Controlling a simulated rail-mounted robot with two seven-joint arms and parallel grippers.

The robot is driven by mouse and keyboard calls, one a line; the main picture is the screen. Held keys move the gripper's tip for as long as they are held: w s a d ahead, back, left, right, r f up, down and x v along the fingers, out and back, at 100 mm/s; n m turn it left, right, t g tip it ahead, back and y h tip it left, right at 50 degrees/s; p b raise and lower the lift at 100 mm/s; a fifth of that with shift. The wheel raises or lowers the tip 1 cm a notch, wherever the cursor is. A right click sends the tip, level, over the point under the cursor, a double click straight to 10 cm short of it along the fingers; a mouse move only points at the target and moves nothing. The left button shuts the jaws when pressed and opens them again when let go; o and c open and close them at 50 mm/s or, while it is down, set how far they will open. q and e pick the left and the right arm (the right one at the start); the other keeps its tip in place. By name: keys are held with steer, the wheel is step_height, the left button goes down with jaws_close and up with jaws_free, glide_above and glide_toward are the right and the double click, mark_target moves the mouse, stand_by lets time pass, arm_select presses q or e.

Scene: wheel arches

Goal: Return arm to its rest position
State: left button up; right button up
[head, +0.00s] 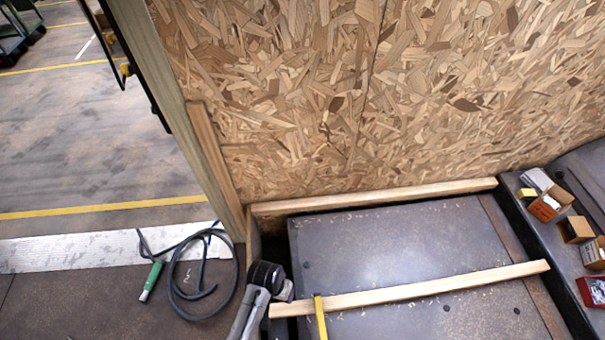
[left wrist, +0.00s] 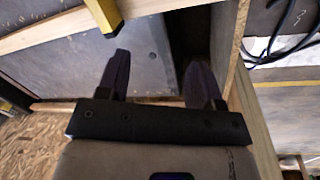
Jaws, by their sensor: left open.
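My left gripper (left wrist: 160,70) shows in the left wrist view with its two dark fingers spread apart and nothing between them. The fingers point toward a dark panel (left wrist: 160,45) beside a wooden stud (left wrist: 250,115). In the head view my left arm comes in at the bottom, left of centre, and its dark wrist part is by the left end of a wooden crossbar (head: 430,290). The fingertips cannot be made out there. My right gripper is not in view.
A yellow strip (head: 320,315) lies against the crossbar, close right of my arm. A chipboard wall (head: 300,100) rises behind. A coiled dark hose (head: 173,285) with a green-handled tool (head: 152,280) lies left. Small boxes (head: 550,204) stand on the right ledge.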

arm_select(q)
steer(key=s+a+r+n+t+p, duration=0.1)
steer(key=s+a+r+t, duration=0.3)
steer(key=r, duration=0.6)
steer(key=w+a+r+t+p, duration=0.1)
steer(key=a+r+t, duration=0.1)
steer(key=a+r, duration=0.6)
steer(key=s+a+r+g+y+p, duration=0.1)
steer(key=s+a+g+y+p, duration=0.15)
steer(key=s, duration=1.35)
step_height(320, 180, up, 38)
steer(key=p, duration=3.7)
steer(key=shift+w+h, duration=0.35)
steer(key=shift+h, duration=0.1)
